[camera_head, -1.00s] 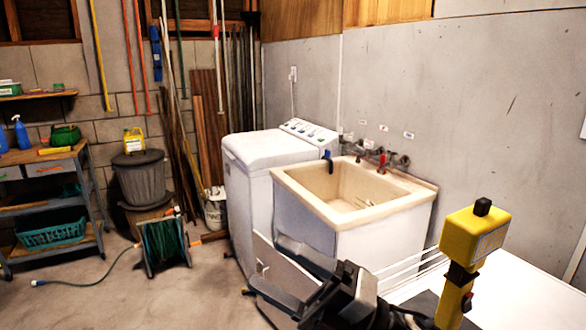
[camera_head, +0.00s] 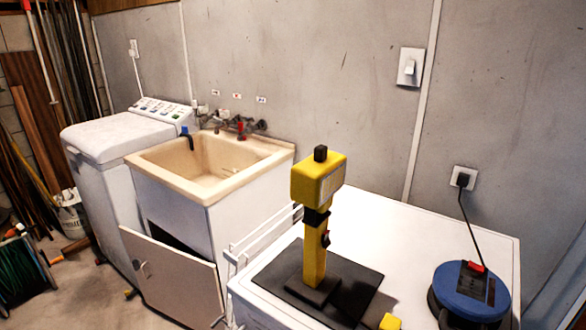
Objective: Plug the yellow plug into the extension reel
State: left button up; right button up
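The extension reel (camera_head: 453,293) is a round blue and black drum with a red part on top. It sits on the white worktop at the right of the head view, partly cut off by the bottom edge. A black cable runs from it up to a black plug in the wall socket (camera_head: 463,180). A small yellow piece (camera_head: 390,322), which may be the yellow plug, shows at the bottom edge left of the reel. Most of it is out of frame. Neither of my grippers is in view.
A yellow post-shaped device (camera_head: 316,225) stands on a dark mat (camera_head: 352,296) on the white worktop (camera_head: 420,235). A sink (camera_head: 208,165) and a washing machine (camera_head: 118,140) stand to the left, with a cabinet door (camera_head: 172,280) ajar. The worktop behind the reel is clear.

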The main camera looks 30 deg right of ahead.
aim_at(460, 298)
jog(key=k, duration=1)
jog(key=u, duration=0.95)
jog(key=i, duration=0.75)
jog(key=z, duration=2.5)
jog(key=i, duration=0.5)
